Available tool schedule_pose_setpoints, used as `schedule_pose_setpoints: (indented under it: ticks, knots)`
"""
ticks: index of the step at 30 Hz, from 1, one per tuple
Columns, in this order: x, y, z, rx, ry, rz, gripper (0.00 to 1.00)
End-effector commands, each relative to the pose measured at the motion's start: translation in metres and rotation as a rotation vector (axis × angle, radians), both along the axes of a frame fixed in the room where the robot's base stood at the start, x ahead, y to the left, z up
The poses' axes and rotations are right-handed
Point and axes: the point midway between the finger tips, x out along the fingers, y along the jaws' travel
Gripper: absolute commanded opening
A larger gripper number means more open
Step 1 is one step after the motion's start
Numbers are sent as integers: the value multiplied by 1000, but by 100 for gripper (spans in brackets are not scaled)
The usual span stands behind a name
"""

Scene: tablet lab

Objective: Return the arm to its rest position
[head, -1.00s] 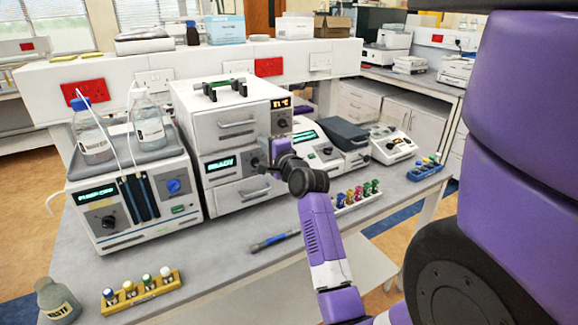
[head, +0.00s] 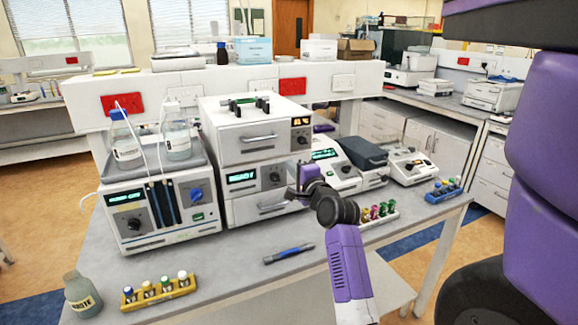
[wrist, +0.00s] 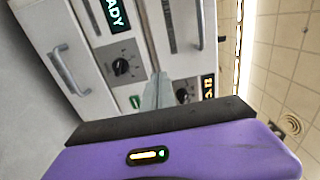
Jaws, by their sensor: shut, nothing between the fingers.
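My purple arm reaches up from the bottom of the head view, over the front of the bench. My gripper (head: 292,192) is at its end, in front of the stacked white drawer units, near the middle unit's knob. In the wrist view the gripper fingers (wrist: 157,92) are together with nothing between them. Behind them are the drawer unit's display reading "READY" (wrist: 114,14), a dark knob (wrist: 121,66) and drawer handles. The wrist picture is turned on its side. I cannot tell the exact gap between the fingers and the unit.
The drawer stack (head: 230,150) stands mid-bench, with a pump unit (head: 150,215) and bottles to its left. A blue pen-like tool (head: 288,253), a yellow vial rack (head: 158,292), a white rack of coloured vials (head: 378,213) and a waste bottle (head: 82,295) are on the bench (head: 225,275).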

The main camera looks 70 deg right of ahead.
Motion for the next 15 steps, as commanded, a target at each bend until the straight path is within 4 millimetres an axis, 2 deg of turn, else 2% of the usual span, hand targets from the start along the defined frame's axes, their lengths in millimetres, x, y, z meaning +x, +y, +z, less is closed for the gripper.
schedule_pose_setpoints:
  ticks: [9, 15]
  knots:
    - [-32, 37, -2, 0, 0, 0, 0]
    - [-46, 54, -1, 1, 0, 0, 0]
